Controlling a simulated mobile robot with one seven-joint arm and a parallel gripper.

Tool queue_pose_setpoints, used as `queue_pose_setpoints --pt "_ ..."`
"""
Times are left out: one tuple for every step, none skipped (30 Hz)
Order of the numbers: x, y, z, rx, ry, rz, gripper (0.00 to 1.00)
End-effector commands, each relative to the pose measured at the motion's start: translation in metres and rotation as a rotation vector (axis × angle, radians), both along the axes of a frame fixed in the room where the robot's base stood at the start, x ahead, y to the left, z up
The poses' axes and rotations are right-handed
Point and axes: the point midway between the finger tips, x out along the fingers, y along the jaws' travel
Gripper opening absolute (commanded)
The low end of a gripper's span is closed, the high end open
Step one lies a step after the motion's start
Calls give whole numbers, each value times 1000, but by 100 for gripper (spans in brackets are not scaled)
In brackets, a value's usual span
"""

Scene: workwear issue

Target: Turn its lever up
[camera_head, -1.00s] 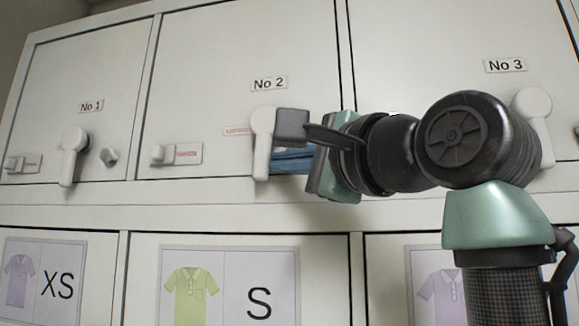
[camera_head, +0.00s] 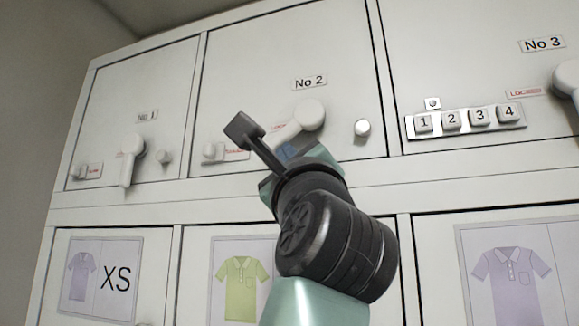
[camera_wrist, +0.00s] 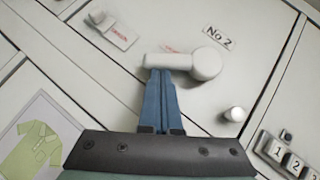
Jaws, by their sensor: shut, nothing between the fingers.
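The No 2 door's white lever (camera_head: 308,116) has a round hub, and its arm slopes left and slightly down. In the wrist view the lever (camera_wrist: 207,63) shows fully, its arm pointing left. My gripper (camera_head: 287,152) is at the lever's underside. In the wrist view the blue fingers of my gripper (camera_wrist: 161,74) are together and empty, their tips at the lower edge of the lever arm near its free end. They look to be touching it. In the head view my gripper body partly hides the fingers and the lever's end.
The No 2 door has a small knob (camera_head: 362,128) right of the lever and a slide latch (camera_head: 213,152) at left. The No 1 lever (camera_head: 132,160) hangs down. A numbered keypad (camera_head: 465,121) is on the No 3 door. Shirt-pictured doors lie below.

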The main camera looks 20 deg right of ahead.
Motion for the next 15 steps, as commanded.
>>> queue_pose_setpoints --pt "3 7 3 39 -24 10 0" --pt "4 8 4 63 -39 9 0" --pt "5 10 6 95 -61 9 0" --pt "7 12 7 119 -76 9 0" --pt "8 13 8 142 -92 9 0" --pt "9 15 10 172 -112 8 0" --pt "9 16 11 195 -128 8 0" --pt "10 17 13 217 -143 8 0" --pt "11 19 15 247 -162 10 0" --pt "12 20 16 268 -176 8 0" --pt "13 21 17 288 -190 7 0" --pt "14 22 18 314 -207 7 0" --pt "12 18 15 305 -206 0 0" --pt "12 18 15 302 -205 -2 0" --pt "12 18 15 301 -204 -2 0"
